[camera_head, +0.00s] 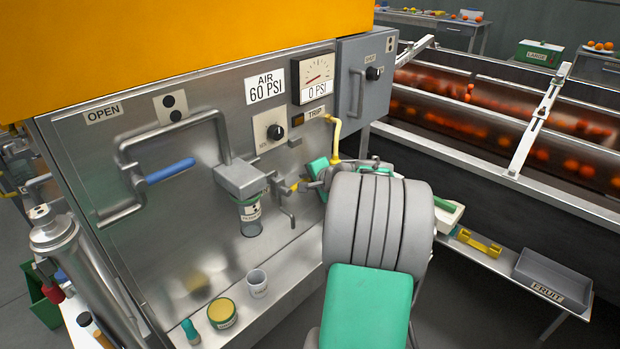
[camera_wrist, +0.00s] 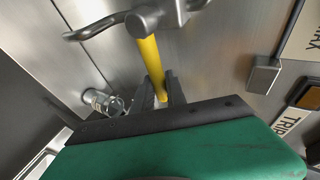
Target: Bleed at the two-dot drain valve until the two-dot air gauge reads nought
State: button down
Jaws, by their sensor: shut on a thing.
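The air gauge (camera_head: 313,78) is at the upper right of the steel panel. Its readout says 0 PSI, and its red needle is small. A two-dot plate (camera_head: 171,107) is on the same panel. The drain valve (camera_head: 285,205), with a down-curved spout, is beside the clear bowl (camera_head: 250,216). My gripper (camera_head: 308,184) is at its yellow lever (camera_head: 294,187), partly hidden by my arm. In the wrist view, my gripper (camera_wrist: 161,90) is shut on the yellow lever (camera_wrist: 152,62), below the grey valve body (camera_wrist: 148,18).
A blue-gripped handle (camera_head: 170,171) by the OPEN label is at left. A grey box (camera_head: 365,75) with a handle is right of the gauge. The FRUIT tray (camera_head: 553,270) is at lower right.

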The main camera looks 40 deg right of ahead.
jog(key=shift+f, duration=0.15)
jog(key=c, duration=1.3)
grip_release()
jog(key=shift+c, duration=0.2)
jog(key=p+v, duration=0.1)
jog(key=v, duration=0.7)
jog(key=shift+w+a, duration=0.1)
jog(key=shift+w, duration=0.05)
